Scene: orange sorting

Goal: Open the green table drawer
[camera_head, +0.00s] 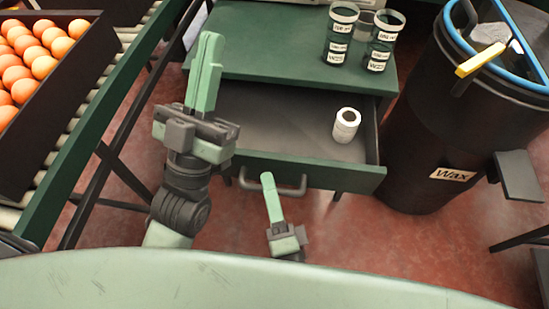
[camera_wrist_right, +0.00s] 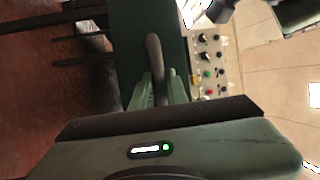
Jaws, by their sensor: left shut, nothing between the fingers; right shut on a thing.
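The green table (camera_head: 290,35) has its drawer (camera_head: 330,172) pulled out, and its grey inside shows. A white cylindrical container (camera_head: 346,125) stands in the drawer toward the right. The drawer's grey handle (camera_head: 291,191) is on the front panel. My right gripper (camera_head: 267,180) is shut on the handle; the handle (camera_wrist_right: 153,50) also shows between the fingers in the right wrist view. My left gripper (camera_head: 209,45) is shut and empty, raised over the left part of the table and drawer, and hides part of both.
Labelled cups (camera_head: 341,32) stand on the table's right side. A dark barrel marked Wax (camera_head: 425,130) with a blue rim stands at right. A crate (camera_head: 60,85) of oranges sits on the roller conveyor (camera_head: 95,110) at left. Red floor shows below the drawer.

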